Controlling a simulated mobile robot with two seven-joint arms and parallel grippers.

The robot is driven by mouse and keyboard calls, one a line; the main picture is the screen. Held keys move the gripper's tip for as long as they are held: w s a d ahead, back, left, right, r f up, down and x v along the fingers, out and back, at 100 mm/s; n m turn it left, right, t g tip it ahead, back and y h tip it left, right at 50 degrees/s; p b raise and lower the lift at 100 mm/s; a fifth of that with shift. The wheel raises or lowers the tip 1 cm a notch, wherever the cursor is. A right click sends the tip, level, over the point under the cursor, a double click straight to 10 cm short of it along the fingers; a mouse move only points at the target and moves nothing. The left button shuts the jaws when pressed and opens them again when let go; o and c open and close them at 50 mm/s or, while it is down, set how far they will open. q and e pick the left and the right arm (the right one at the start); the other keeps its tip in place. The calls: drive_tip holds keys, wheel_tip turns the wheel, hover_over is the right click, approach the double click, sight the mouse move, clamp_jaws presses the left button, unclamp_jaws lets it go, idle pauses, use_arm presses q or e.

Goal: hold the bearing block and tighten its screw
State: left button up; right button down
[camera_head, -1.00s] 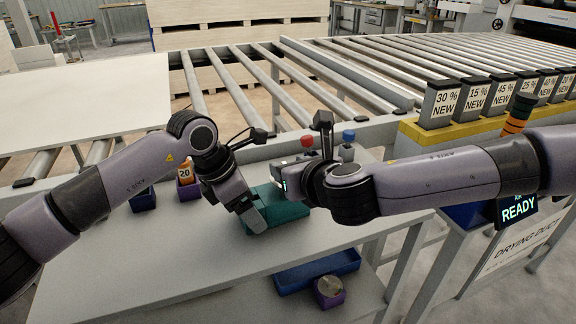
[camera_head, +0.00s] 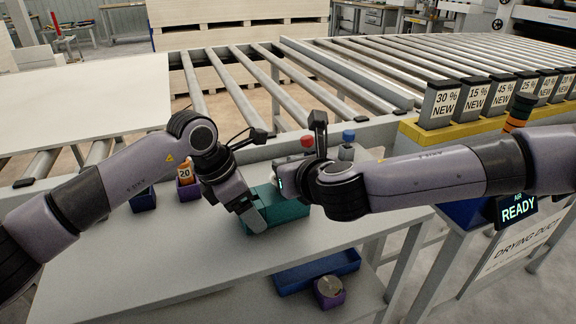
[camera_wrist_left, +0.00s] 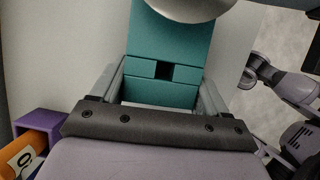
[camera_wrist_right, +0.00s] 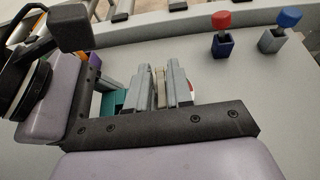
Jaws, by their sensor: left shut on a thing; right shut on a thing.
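The teal bearing block (camera_head: 285,211) lies on the grey table in the head view. My left gripper (camera_head: 253,212) is shut on it. In the left wrist view the block (camera_wrist_left: 160,92) sits between the two fingers, with a small dark square opening in its near part. My right gripper (camera_head: 280,183) is just above the block's far end, its fingers partly hidden by its own wrist. In the right wrist view its fingers (camera_wrist_right: 160,88) are shut on a thin beige piece, mostly hidden, which I cannot identify. I cannot make out the screw.
A red-capped item (camera_wrist_right: 222,38) and a blue-capped item (camera_wrist_right: 278,32) stand in holders behind the block. An orange container marked 20 (camera_head: 185,173) sits in a purple holder at left. A blue tray (camera_head: 318,271) is lower down. The table's front left is clear.

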drive_tip(key=shift+f, duration=0.1)
drive_tip(key=shift+d+m+t+h, duration=0.1)
drive_tip(key=shift+m+t+h, duration=0.3)
drive_tip(key=shift+m+h, duration=1.3)
drive_tip(key=shift+f, duration=0.1)
drive_tip(key=c, duration=1)
unclamp_jaws()
drive_tip(key=shift+s+r, duration=0.3)
drive_tip(key=shift+s, duration=0.05)
drive_tip(key=v, duration=1.1)
